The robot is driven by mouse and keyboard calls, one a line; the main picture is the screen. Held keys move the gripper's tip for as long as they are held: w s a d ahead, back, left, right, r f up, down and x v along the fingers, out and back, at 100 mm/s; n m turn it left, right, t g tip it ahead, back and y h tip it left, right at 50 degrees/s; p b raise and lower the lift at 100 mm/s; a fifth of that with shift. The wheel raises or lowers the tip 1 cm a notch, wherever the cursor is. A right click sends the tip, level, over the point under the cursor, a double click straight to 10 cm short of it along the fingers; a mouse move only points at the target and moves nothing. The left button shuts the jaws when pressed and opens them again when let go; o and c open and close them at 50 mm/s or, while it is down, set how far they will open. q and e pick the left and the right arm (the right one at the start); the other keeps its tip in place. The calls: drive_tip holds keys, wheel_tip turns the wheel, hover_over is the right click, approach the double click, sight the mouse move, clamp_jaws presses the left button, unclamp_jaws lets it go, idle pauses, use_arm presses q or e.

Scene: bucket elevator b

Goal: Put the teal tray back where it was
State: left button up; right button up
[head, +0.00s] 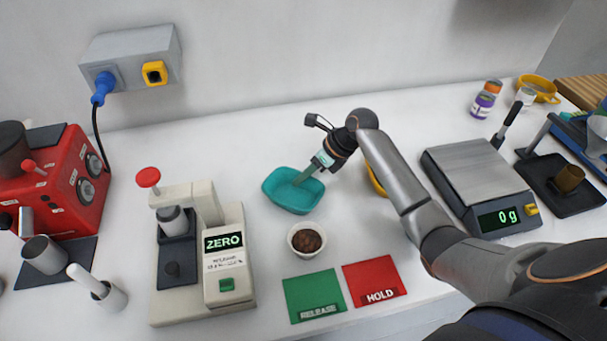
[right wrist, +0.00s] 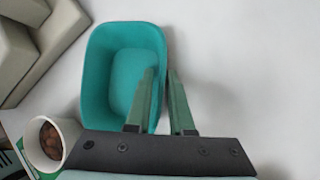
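The teal tray (head: 280,200) is on the white worktop in the middle of the head view, behind the small white cup of brown contents (head: 305,240). It also shows in the right wrist view (right wrist: 100,60), and I see nothing inside it but a finger. My right gripper (head: 299,182) reaches down at the tray's right side. In the wrist view its two green fingers (right wrist: 162,75) straddle the tray's right wall, one inside and one outside. Whether they press on the wall is not clear. My left gripper is not in view.
A beige machine reading ZERO (head: 224,243) stands left of the tray. Green RELEASE (head: 314,292) and red HOLD (head: 374,279) pads lie in front. A yellow bowl (head: 375,182) is partly behind my right arm, and a scale (head: 480,185) stands at right. Worktop behind the tray is clear.

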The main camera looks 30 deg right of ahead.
drive_tip(key=shift+o, duration=0.9)
drive_tip(key=shift+r, duration=0.2)
drive_tip(key=v, duration=1.2)
